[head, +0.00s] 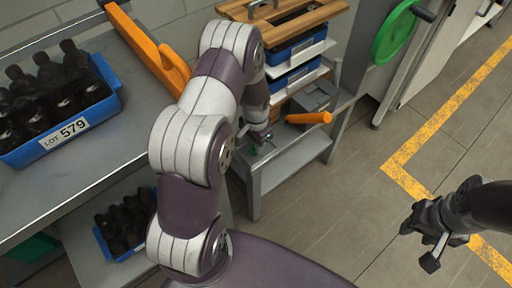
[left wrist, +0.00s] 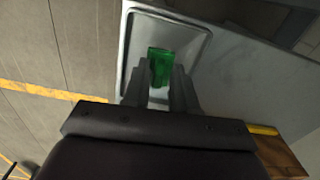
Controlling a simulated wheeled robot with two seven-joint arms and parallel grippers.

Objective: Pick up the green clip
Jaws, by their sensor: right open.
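The green clip (left wrist: 160,66) shows in the left wrist view over a shallow grey tray (left wrist: 207,50). My left gripper (left wrist: 160,80) has one finger on each side of it, with little or no gap; I cannot tell if they press on it. In the head view my left gripper (head: 260,138) is low over the small grey side table, and a bit of green clip (head: 253,151) shows just below it. My right gripper (head: 430,232) is open and empty over the floor at the right.
A blue crate (head: 108,78) of dark bottles stands on the grey bench at the left; another blue crate (head: 104,246) sits below. Stacked blue bins (head: 290,52) and an orange-handled item (head: 308,118) are close behind my left gripper.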

